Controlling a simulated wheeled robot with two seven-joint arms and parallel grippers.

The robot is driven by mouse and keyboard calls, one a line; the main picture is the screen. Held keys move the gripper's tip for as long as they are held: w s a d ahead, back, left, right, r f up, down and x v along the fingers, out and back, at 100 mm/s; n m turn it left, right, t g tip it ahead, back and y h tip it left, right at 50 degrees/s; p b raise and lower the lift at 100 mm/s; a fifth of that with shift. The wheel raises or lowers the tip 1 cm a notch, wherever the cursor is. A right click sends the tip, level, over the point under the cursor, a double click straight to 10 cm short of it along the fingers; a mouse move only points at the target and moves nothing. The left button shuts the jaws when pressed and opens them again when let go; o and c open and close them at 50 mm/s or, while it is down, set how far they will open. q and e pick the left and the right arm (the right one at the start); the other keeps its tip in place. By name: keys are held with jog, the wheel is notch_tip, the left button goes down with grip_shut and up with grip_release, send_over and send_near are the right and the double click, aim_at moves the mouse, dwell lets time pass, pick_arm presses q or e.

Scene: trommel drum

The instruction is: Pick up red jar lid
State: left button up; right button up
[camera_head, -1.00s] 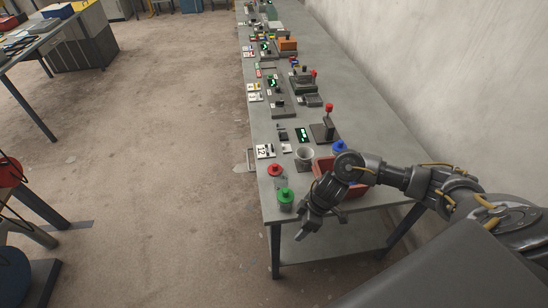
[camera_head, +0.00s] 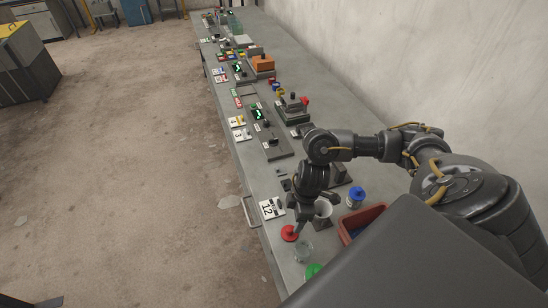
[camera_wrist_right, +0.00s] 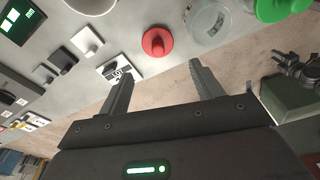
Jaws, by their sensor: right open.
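The red jar lid (camera_head: 289,233), round with a raised knob, is near the table's left edge in the head view. In the wrist view the red lid (camera_wrist_right: 157,42) shows just beyond the gap between my right fingers. My right gripper (camera_head: 303,222) points down close beside the lid in the head view. In the wrist view the right gripper (camera_wrist_right: 160,70) is open, with nothing between its fingers. A dark jointed part (camera_wrist_right: 293,65) at the wrist view's right edge may be my left gripper; its jaws are unclear.
A clear glass jar (camera_head: 303,252) and a green lid (camera_head: 314,270) stand close to the red lid. A pale cup (camera_head: 323,209), a blue-lidded jar (camera_head: 356,196) and a red bin (camera_head: 371,215) are to the right. The table edge is near.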

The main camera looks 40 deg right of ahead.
send_over(290, 229)
jog(key=f, duration=0.4)
jog(key=shift+s+d+f, duration=0.25)
jog(key=shift+s+f, duration=0.05)
jog(key=shift+f, duration=0.35)
jog(key=shift+a+f, duration=0.1)
jog(key=shift+f, duration=0.3)
jog(key=f, duration=0.4)
jog(key=shift+w+a+f, duration=0.15)
jog(key=shift+w, duration=0.15)
pick_arm(q)
jog(key=shift+s+d, duration=0.1)
jog(key=shift+s, duration=0.4)
pick_arm(e)
jog(key=shift+c, duration=0.2)
